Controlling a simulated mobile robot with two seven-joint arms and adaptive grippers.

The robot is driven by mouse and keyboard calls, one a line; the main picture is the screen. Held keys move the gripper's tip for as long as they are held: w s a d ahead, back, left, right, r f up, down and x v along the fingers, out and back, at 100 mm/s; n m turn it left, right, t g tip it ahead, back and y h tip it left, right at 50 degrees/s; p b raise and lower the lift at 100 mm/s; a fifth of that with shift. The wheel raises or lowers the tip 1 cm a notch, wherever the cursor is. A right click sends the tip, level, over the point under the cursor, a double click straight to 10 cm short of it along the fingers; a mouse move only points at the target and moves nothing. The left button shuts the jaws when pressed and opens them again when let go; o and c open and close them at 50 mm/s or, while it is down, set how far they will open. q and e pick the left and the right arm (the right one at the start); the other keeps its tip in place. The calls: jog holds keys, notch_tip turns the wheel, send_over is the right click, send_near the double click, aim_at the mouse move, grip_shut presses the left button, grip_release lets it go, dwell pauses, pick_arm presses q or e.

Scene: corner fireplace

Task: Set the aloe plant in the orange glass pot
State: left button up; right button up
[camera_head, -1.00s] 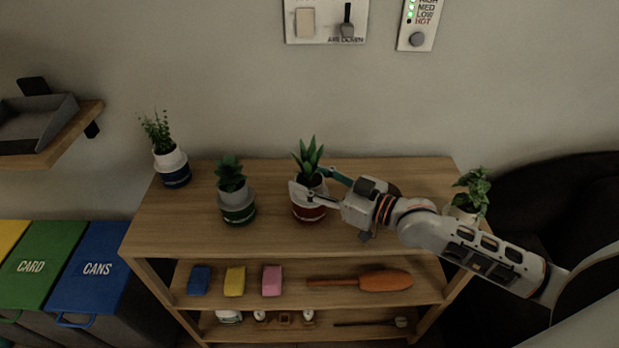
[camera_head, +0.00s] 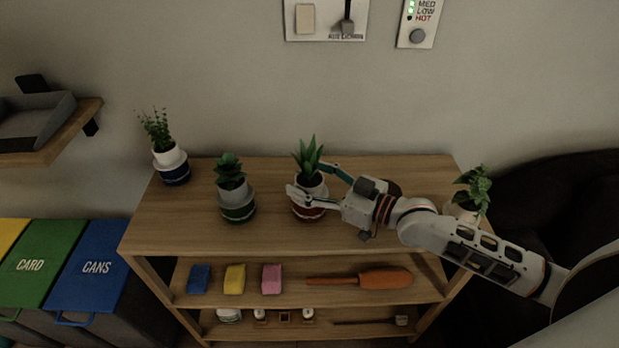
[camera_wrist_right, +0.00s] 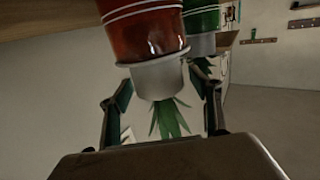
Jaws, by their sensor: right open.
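The aloe plant (camera_head: 308,155), with spiky green leaves, stands upright in a white inner pot at the middle of the shelf top. Its white pot (camera_wrist_right: 158,77) sits in the mouth of the orange glass pot (camera_head: 309,213), which looks dark red-orange with pale bands. The wrist view shows this upside down, with the orange glass pot (camera_wrist_right: 146,34) at the top. My right gripper (camera_head: 306,180) is open, its fingers on either side of the white pot. Whether a finger touches it I cannot tell. My left gripper is not in view.
A plant in a green pot (camera_head: 238,207) stands just left, one in a blue pot (camera_head: 173,172) further left, and another potted plant (camera_head: 472,190) at the right end. Lower shelves hold coloured blocks and an orange tool (camera_head: 372,280). The wall is behind.

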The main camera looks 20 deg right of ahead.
jog(key=shift+f, duration=0.1)
jog(key=v, duration=1.2)
